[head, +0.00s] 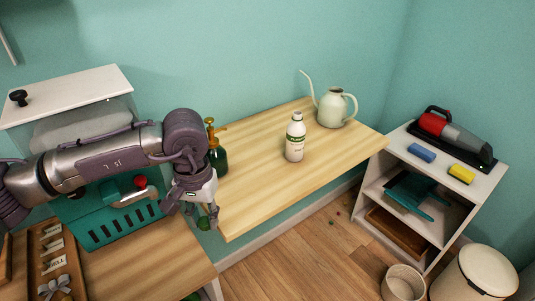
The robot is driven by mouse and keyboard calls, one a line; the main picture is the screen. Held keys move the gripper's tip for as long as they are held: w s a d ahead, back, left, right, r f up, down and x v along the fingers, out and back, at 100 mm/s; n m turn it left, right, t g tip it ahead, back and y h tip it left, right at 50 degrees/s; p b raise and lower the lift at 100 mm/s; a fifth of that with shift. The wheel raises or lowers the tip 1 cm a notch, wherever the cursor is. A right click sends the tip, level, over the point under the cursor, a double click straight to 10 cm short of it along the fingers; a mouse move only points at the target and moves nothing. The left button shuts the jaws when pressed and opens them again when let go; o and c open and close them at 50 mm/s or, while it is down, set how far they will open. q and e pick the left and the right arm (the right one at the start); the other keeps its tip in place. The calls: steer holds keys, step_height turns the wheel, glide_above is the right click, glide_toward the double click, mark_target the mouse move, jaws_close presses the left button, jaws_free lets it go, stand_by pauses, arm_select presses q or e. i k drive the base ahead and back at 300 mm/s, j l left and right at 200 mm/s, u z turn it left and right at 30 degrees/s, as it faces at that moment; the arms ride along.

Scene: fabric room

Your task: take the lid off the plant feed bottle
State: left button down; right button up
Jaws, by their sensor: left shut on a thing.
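The plant feed bottle (295,146), white with a green band and printed label, stands upright on the wooden table. Its narrow top is pale; at this size I cannot tell whether a lid sits on it. My left gripper (207,221) points down at the table's left front edge, well to the left of the bottle and apart from it. It is shut on a small dark green, rounded thing (203,224), partly hidden by the fingers; I cannot tell exactly what it is. My right gripper is not in view.
A green spray bottle (217,158) stands close behind my left gripper. A pale watering can (334,108) stands behind the bottle on the wooden table (256,200). The table's front is clear.

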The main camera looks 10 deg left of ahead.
mark_target(296, 129)
steer(key=i+l, duration=0.2)
steer(key=l, duration=0.15)
steer(key=i+l+u, duration=0.15)
steer(key=l, duration=0.2)
steer(key=i+l, duration=0.15)
steer(key=l, duration=0.2)
steer(key=i+l+u, duration=0.15)
steer(key=l, duration=0.25)
steer(key=i+l, duration=0.15)
steer(key=l, duration=0.2)
steer(key=i+l+u, duration=0.15)
steer(key=i+l, duration=0.05)
steer(key=i, duration=0.1)
